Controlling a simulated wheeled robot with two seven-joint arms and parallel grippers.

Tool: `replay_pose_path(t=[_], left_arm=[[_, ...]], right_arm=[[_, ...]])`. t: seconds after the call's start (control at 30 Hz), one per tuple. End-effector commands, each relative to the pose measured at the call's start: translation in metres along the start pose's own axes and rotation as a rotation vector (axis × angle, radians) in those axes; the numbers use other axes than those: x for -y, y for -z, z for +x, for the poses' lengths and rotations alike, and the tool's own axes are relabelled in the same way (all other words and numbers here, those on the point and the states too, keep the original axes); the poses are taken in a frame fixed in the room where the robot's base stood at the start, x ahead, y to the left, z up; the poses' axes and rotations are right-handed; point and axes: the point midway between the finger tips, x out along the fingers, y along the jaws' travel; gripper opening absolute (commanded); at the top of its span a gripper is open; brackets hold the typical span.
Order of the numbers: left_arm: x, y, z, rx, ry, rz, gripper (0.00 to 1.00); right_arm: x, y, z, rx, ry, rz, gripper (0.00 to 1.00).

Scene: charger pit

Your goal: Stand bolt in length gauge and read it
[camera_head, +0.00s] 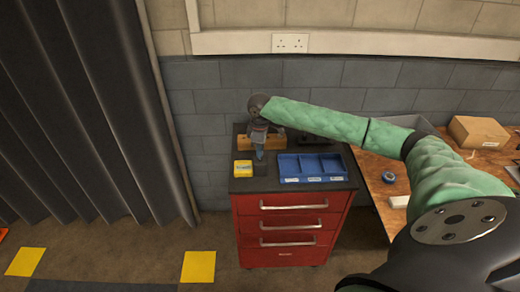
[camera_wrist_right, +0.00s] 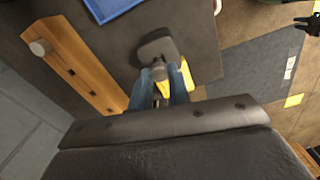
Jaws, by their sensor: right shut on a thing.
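My right gripper (camera_head: 259,154) is above the dark top of the red drawer cabinet. In the right wrist view its blue fingertips (camera_wrist_right: 162,92) are shut on a small, pale metallic thing (camera_wrist_right: 159,76), probably the bolt, mostly hidden between them. Just beyond the fingertips is a dark grey block (camera_wrist_right: 157,48) with a rounded end; it also shows below the gripper in the head view (camera_head: 260,169). I cannot tell whether the held thing touches it. A wooden bar (camera_wrist_right: 80,65) with dark holes and a grey round peg at one end lies beside it. My left gripper is not in view.
The red cabinet (camera_head: 292,224) carries a yellow box (camera_head: 243,168) left of the dark block and a blue compartment tray (camera_head: 313,178) to the right. A wall stands close behind. A wooden workbench (camera_head: 380,203) with a cardboard box (camera_head: 478,131) is at right.

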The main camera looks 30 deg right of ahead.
Motion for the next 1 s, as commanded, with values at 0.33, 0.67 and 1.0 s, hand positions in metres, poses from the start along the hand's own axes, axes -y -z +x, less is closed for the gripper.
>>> replay_pose_path(t=[0.33, 0.67, 1.0], left_arm=[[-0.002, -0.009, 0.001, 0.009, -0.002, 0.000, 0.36], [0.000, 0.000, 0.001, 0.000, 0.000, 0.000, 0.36], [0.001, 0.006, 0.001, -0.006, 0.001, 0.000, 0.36]], right_arm=[[0.000, 0.000, 0.006, 0.000, 0.001, 0.000, 0.00], [0.000, 0.000, 0.012, 0.000, 0.001, 0.000, 0.00], [0.000, 0.000, 0.018, 0.000, 0.001, 0.000, 0.00]])
